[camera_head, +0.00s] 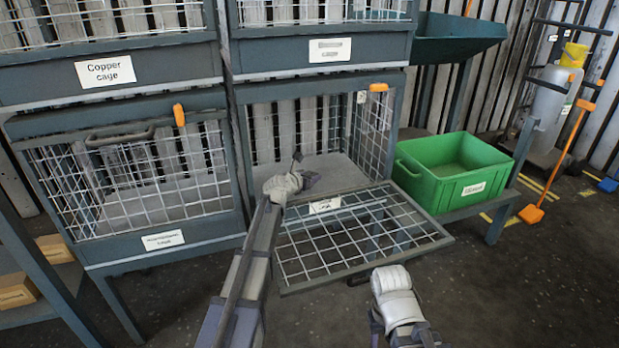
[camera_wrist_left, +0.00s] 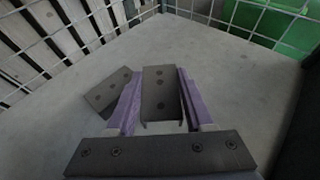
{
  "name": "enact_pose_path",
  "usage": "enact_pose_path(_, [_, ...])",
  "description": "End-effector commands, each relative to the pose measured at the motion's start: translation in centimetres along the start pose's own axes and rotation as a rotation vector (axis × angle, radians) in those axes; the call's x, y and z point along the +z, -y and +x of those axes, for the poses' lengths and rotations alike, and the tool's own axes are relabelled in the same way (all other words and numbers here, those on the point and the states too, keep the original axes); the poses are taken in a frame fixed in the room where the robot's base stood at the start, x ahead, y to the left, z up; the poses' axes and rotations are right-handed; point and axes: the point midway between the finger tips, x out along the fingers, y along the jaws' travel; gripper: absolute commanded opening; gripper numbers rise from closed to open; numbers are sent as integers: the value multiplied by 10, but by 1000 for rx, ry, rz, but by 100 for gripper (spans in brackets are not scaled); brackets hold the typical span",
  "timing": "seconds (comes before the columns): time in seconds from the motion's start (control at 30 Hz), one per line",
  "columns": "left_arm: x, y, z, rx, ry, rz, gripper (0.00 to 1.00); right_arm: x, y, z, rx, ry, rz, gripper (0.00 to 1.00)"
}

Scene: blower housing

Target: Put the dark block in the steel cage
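The cage (camera_head: 348,142) at the lower middle has its mesh door (camera_head: 350,240) folded down in front; the label on it is too small to read. My left gripper (camera_head: 308,178) reaches over the door into this cage. In the left wrist view, its purple fingers (camera_wrist_left: 160,85) lie along both sides of a dark block (camera_wrist_left: 161,92) with holes, apparently gripping it. A second dark block (camera_wrist_left: 108,92) lies at an angle on the grey cage floor, just left of the fingers. My right gripper (camera_head: 391,282) is outside, in front of the door; its fingers cannot be made out.
A closed cage (camera_head: 130,185) stands to the left, with a copper cage (camera_head: 105,72) above it. A green bin (camera_head: 455,170) stands on a stand just right of the open cage. Open floor lies in front at the right.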

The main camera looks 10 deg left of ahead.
Motion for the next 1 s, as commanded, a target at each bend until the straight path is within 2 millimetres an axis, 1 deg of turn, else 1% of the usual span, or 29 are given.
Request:
enact_pose_path(0.03, [0, 0, 0, 0, 0, 0, 57, 0, 0, 0, 0, 0, 0, 50])
enact_pose_path(0.27, [0, 0, 0, 0, 0, 0, 82, 0, 0, -1, 0, 0, 0, 50])
enact_pose_path(0.53, [2, 0, -1, 0, 0, 0, 82, 0, 0, -2, 0, 0, 0, 50])
enact_pose_path(0.63, [9, 0, -4, 0, 0, 0, 82, 0, -1, -10, 0, 0, 0, 50])
enact_pose_path(0.7, [17, 0, -7, 0, 0, 0, 82, 1, -2, -18, 0, 0, 0, 50])
enact_pose_path(0.77, [14, 1, -22, 1, 0, -1, 82, 1, -2, -22, 0, 0, 0, 50])
enact_pose_path(0.9, [14, 2, -56, 1, -1, -1, 82, 2, -3, -34, 0, 1, 0, 50])
enact_pose_path(1.0, [14, 1, -77, 1, 0, -1, 82, 2, -4, -42, 0, 1, 0, 50])
